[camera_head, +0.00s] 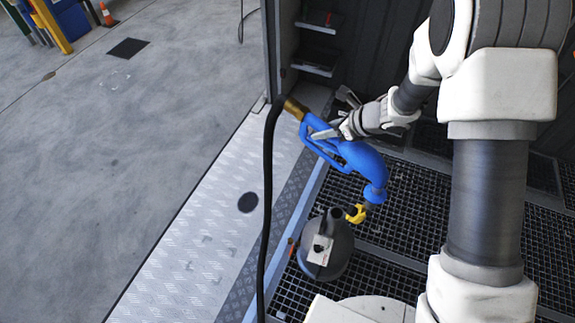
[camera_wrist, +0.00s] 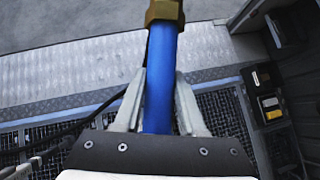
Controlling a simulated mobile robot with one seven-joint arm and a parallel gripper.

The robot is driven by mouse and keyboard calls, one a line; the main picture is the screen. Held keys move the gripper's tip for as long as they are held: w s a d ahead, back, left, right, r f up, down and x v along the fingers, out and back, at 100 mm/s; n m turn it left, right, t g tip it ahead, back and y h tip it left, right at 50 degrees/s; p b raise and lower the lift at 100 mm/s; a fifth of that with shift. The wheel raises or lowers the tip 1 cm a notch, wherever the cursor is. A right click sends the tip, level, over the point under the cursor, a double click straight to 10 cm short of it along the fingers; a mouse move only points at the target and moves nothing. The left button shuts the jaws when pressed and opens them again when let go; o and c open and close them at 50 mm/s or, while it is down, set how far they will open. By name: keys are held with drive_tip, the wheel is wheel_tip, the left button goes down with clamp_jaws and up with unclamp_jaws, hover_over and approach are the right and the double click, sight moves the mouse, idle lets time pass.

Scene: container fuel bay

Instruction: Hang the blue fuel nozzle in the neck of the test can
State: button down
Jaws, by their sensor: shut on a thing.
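The blue fuel nozzle (camera_head: 349,153) is in my gripper (camera_head: 343,128), which is shut on its handle. In the head view the nozzle hangs in the air, with its brass hose fitting at the upper left and its spout end pointing down. The wrist view shows the blue handle (camera_wrist: 160,75) between the two fingers of my gripper (camera_wrist: 158,95). The grey test can (camera_head: 329,262) stands on the black grating below the nozzle. A yellow piece (camera_head: 356,213) shows between the nozzle's lower end and the can; I cannot tell whether it touches the can. The can's neck is partly unclear.
A black hose (camera_head: 267,200) runs from the brass fitting (camera_head: 295,108) down past the can's left side. Dark grating (camera_head: 400,215) surrounds the can. A metal tread-plate strip (camera_head: 210,240) lies to the left, with open concrete floor beyond. Shelves (camera_head: 318,65) stand at the back.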

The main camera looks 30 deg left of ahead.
drive_tip(key=s+a+f+n+g+b, duration=0.2)
drive_tip(key=a+f+b, duration=0.1)
drive_tip(key=f, duration=0.3)
drive_tip(key=s+a+f+n+g+b, duration=0.2)
drive_tip(key=s+a+f+n+b, duration=0.1)
drive_tip(key=a+f+b, duration=0.1)
wheel_tip(320, 180, down, 3)
drive_tip(key=shift+s+a+r, duration=0.2)
drive_tip(key=shift+s+a, duration=0.15)
drive_tip(key=shift+a, duration=0.25)
drive_tip(key=shift+f+b, duration=0.1)
drive_tip(key=shift+b, duration=0.2)
drive_tip(key=shift+f+b, duration=0.3)
drive_tip(key=shift+b, duration=0.15)
drive_tip(key=shift+f+b, duration=0.2)
drive_tip(key=shift+b, duration=0.2)
drive_tip(key=shift+f+b, duration=1.35)
drive_tip(key=shift+f, duration=0.15)
